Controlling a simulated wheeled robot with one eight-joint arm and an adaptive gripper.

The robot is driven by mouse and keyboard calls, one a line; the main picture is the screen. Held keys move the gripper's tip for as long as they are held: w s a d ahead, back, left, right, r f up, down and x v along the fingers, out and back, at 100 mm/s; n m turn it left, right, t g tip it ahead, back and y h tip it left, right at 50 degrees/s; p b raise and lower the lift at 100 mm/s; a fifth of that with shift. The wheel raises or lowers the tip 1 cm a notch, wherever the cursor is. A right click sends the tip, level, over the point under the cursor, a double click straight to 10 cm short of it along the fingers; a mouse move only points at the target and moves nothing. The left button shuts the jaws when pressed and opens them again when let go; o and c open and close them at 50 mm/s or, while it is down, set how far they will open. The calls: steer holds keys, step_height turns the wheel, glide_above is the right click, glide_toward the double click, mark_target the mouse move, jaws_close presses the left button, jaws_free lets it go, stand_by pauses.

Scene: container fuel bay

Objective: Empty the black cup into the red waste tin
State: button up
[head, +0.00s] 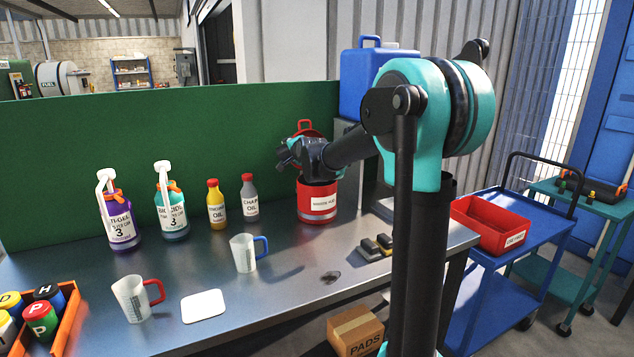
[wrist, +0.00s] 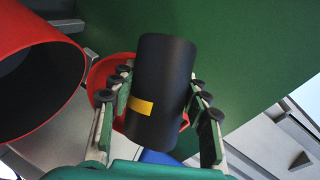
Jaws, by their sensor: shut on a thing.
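The red waste tin (head: 318,212) stands on the steel bench with a white label on its front. In the wrist view its open mouth and wall (wrist: 62,100) fill the left side, and its inside looks dark. My gripper (head: 287,157) is above the tin, towards its left side. In the wrist view my gripper (wrist: 160,112) is shut on the black cup (wrist: 165,70), which has a yellow patch on its side. The cup is beside the tin's mouth in that view. The cup is not clear in the head view, and its contents are hidden.
A blue-handled cup (head: 243,253), a red-handled cup (head: 130,299) and a white pad (head: 203,306) lie in front. Bottles (head: 217,205) line the green panel (head: 60,150) left of the tin. A blue container (head: 365,80) stands behind. A blue cart (head: 510,265) is at right.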

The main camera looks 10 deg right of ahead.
steer(key=shift+f+m+y, duration=0.2)
steer(key=shift+m+y, duration=0.1)
steer(key=shift+m, duration=0.2)
steer(key=shift+d+f+m, duration=0.2)
steer(key=shift+d+f, duration=0.15)
steer(key=shift+f, duration=0.25)
steer(key=shift+d+f+m, duration=0.2)
steer(key=shift+d+f, duration=0.1)
steer(key=shift+f, duration=0.3)
steer(key=shift+f+t, duration=0.2)
steer(key=shift+t, duration=0.1)
steer(key=shift+f+y+p, duration=0.3)
steer(key=shift+f, duration=0.1)
steer(key=shift+d+f+m+t+y+p, duration=0.2)
steer(key=shift+f+m+t+y+p, duration=0.15)
steer(key=shift+m+p, duration=0.4)
steer(key=shift+d+r+m, duration=0.2)
steer(key=shift+r+m, duration=0.15)
steer(key=shift+m, duration=0.4)
steer(key=shift+d, duration=0.1)
steer(key=shift+p, duration=0.4)
stand_by(0.7)
